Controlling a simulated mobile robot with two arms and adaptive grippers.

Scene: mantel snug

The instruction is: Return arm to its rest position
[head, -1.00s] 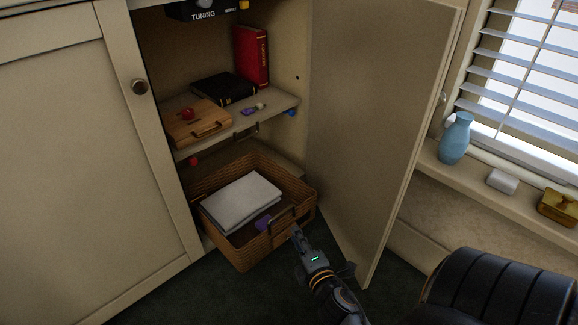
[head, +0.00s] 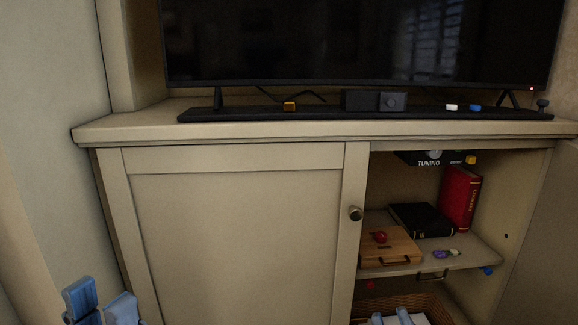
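My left gripper (head: 101,305) is at the bottom left of the head view, in front of the cabinet's left side. Its two pale blue fingers are apart with nothing between them. My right gripper (head: 391,319) shows only as two fingertips at the bottom edge, in front of the open compartment. The tips are apart and I see nothing held between them. The rest of both arms is out of view.
The closed cabinet door (head: 235,230) is left of the open compartment. A shelf there holds a wooden box (head: 389,247), a black book (head: 422,219) and a red book (head: 460,198). A wicker basket (head: 442,312) is below. A television (head: 350,40) stands on top.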

